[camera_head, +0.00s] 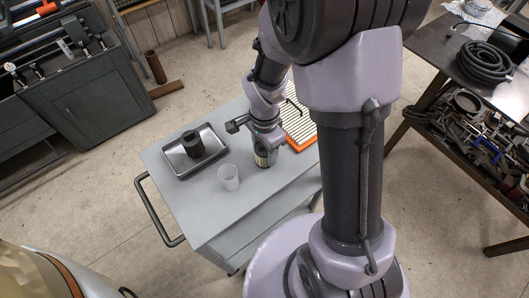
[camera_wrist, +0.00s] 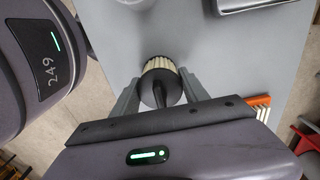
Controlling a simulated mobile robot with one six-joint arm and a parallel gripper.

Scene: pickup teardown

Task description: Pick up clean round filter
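The clean round filter (camera_head: 262,158) has cream pleats and dark ends and stands on the grey cart top (camera_head: 215,205). In the wrist view the round filter (camera_wrist: 160,77) lies between my two fingertips, with its black end facing the camera. My gripper (camera_head: 264,143) is right above and around the filter in the head view. In the wrist view my gripper (camera_wrist: 159,82) has its fingers apart, one on each side of the filter, with a narrow gap at the left finger; contact at the right finger is hard to tell. The filter's lower part is partly hidden.
A metal tray (camera_head: 214,144) holding a dark round filter (camera_head: 192,144) is on the cart's left. A clear cup (camera_head: 228,177) stands in front of the clean filter. An orange-framed panel filter (camera_head: 300,128) lies behind it, to the right. Open floor surrounds the cart.

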